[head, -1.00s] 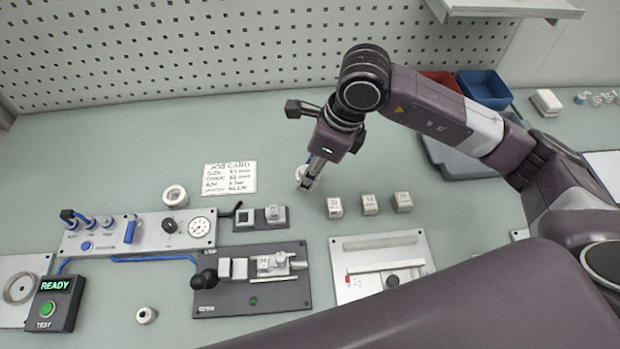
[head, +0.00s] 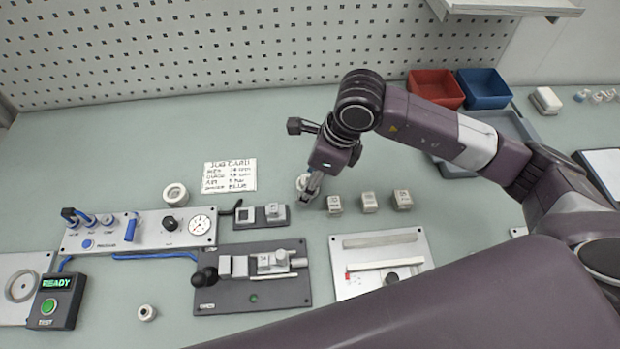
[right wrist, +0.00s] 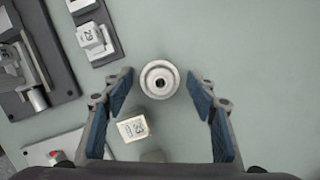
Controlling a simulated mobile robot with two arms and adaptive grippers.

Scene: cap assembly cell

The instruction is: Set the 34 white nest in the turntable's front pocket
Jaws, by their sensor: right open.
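My right gripper (head: 311,187) is open and empty, pointing down at a round white part with a centre hole (head: 302,182). In the right wrist view this round part (right wrist: 159,80) lies between and slightly beyond the tips of the open fingers (right wrist: 161,92). Three white numbered blocks (head: 334,204) (head: 369,202) (head: 403,200) stand in a row to its right; their numbers are hard to read. A white block (head: 270,262), possibly marked 34, sits on a dark fixture plate (head: 230,297). I cannot identify the turntable or its front pocket. My left gripper is not in view.
A small dark rail (head: 246,222) holds light blocks. A grey valve panel (head: 150,222), a READY box (head: 52,301) and a pale slide plate (head: 415,262) surround the work area. Red (head: 436,88) and blue (head: 484,87) bins stand behind.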

